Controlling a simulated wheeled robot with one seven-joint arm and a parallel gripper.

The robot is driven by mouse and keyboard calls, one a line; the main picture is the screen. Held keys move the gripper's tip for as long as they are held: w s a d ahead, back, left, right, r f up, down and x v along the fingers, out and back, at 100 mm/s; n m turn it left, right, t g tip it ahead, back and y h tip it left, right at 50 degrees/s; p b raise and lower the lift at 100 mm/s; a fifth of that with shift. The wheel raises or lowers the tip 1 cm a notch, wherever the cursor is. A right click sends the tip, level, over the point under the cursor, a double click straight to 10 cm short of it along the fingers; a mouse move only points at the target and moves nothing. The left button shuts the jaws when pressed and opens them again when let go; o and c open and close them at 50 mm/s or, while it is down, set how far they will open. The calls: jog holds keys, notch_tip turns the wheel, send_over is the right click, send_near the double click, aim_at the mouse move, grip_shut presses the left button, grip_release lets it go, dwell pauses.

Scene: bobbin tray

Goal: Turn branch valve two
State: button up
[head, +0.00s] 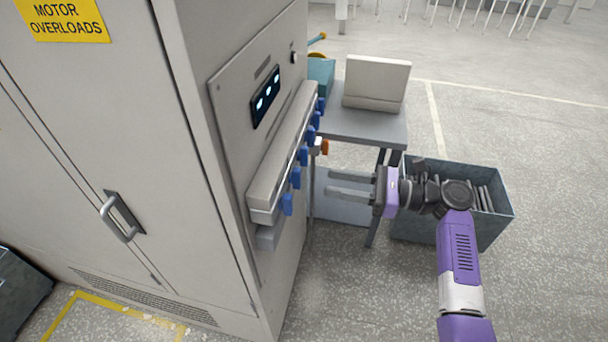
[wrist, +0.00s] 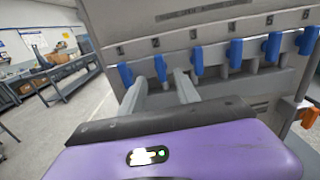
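A manifold (head: 281,151) on the side of the grey cabinet carries a row of blue valve handles. In the wrist view they hang below labels 1 to 6. Branch valve two (wrist: 160,68) is the second blue handle from the left; in the head view it is second nearest (head: 295,178). My gripper (head: 329,182) is open and empty, its fingers pointing at the manifold. In the wrist view the fingertips (wrist: 161,79) lie either side of valve two's line of sight. In the head view a gap remains between fingertips and handle.
Handle one (wrist: 125,75) and handle three (wrist: 197,62) flank valve two closely. An orange handle (head: 324,147) sits below the far end. A grey side table (head: 365,127) and a bin (head: 420,230) stand near my arm.

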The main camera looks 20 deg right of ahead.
aim_at(297, 179)
jog(key=p+x, duration=0.1)
jog(key=x, duration=0.6)
jog(key=shift+w+a, duration=0.25)
jog(key=shift+a, duration=0.05)
jog(key=shift+c, duration=0.5)
grip_shut()
